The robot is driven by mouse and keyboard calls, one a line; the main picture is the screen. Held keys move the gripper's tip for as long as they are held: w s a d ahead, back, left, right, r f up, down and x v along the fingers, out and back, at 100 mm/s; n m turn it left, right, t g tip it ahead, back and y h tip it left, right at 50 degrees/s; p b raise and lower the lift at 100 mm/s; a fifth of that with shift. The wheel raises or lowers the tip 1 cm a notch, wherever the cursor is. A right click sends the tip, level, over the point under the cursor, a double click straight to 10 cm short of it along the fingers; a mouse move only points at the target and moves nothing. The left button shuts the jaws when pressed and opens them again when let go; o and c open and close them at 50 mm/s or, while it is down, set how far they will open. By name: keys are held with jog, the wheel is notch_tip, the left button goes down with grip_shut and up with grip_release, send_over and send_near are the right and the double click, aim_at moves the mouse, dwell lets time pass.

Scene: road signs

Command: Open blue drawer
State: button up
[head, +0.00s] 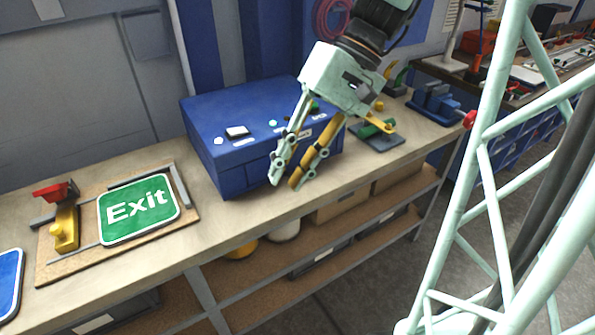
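A blue box-shaped drawer unit (228,113) stands on the workbench in the head view, with its front facing the bench's front edge. No gap shows at its front, but my gripper covers the right part of it and no handle can be made out. My gripper (284,184) points down in front of the unit's right half. Its two fingers are apart, with nothing visible between them. I cannot tell whether the fingertips touch the front.
Small objects (237,132) lie on the blue unit. A green Exit sign (138,208) lies in a wooden fixture with a red-handled clamp (62,215) to the left. A blue vise (435,103) stands to the right. Shelves with boxes (340,205) are below.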

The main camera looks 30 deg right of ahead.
jog(key=w+d+f+m+t+y+b, duration=0.1)
jog(key=w+d+f+t, duration=0.4)
jog(key=d+f, duration=0.5)
jog(key=w+d+f+m+t+y+b, duration=0.1)
jog(key=w+d+f+m+t+y, duration=0.3)
jog(key=d+f, duration=0.6)
jog(key=w+d+m+t, duration=0.2)
jog(key=w+d, duration=0.1)
jog(key=d, duration=0.2)
jog(key=shift+w+d+f+m+b, duration=0.2)
jog(key=shift+w+m+b, duration=0.1)
jog(key=shift+w+b, duration=0.1)
jog(key=shift+a, duration=0.15)
jog(key=shift+r+b+x, duration=0.15)
jog(key=shift+b+x, duration=0.2)
jog(key=shift+x, duration=3.05)
jog(key=shift+r+b+x, duration=0.1)
jog(key=shift+b+x, duration=0.2)
jog(key=shift+x, duration=3.05)
jog(key=shift+c, duration=0.2)
grip_shut()
